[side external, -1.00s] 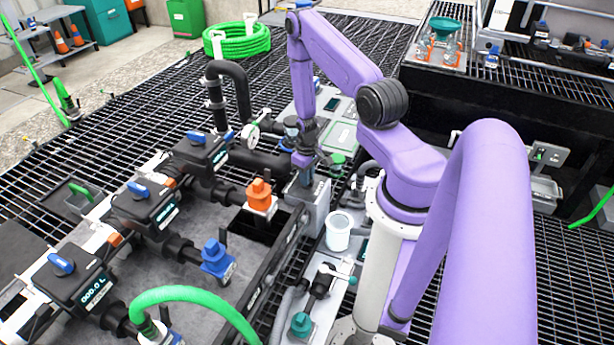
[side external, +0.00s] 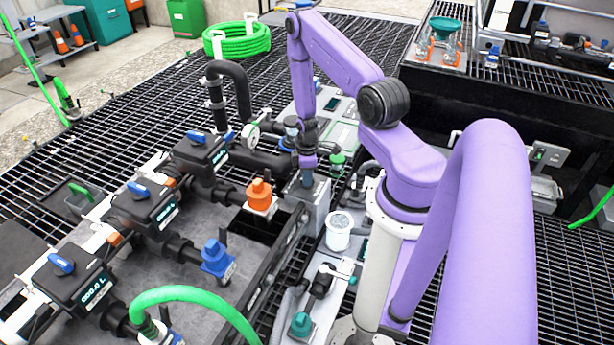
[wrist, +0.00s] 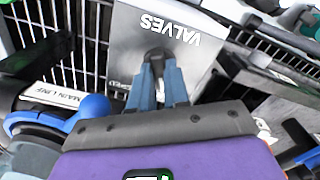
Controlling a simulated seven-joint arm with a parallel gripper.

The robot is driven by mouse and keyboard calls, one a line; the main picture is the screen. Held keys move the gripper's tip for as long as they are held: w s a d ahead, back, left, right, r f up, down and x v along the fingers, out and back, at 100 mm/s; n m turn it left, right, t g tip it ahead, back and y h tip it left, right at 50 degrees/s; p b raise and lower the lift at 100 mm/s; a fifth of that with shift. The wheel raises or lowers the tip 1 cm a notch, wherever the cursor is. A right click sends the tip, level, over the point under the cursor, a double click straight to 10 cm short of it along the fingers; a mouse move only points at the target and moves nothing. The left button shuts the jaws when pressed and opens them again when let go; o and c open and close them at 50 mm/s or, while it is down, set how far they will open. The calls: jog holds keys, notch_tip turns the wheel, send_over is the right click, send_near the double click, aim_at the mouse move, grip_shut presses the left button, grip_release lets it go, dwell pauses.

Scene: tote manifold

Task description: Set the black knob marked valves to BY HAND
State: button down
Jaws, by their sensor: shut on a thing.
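The black knob (wrist: 156,54) marked VALVES sits on the face of a grey box (wrist: 125,22), with the word upside down in the wrist view. My gripper (wrist: 157,72) has its blue-grey fingers closed around the knob's sides. A small label beside the knob is partly hidden by the fingers, so I cannot read the knob's setting. In the side external view my gripper (side external: 307,178) points down onto the top of the grey box (side external: 317,215), and the knob is hidden there.
A blue round part (wrist: 95,106) and a MAIN LINE label (wrist: 62,97) lie close to my gripper. An orange valve (side external: 260,190) stands left of the box, and a white cup (side external: 339,232) stands to its lower right. Black grating surrounds the bench.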

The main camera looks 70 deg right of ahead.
dwell(0.6)
jog(key=c, duration=1.1)
grip_release()
jog(key=shift+r, duration=0.1)
notch_tip(320, 180, up, 17)
jog(key=shift+r, duration=0.15)
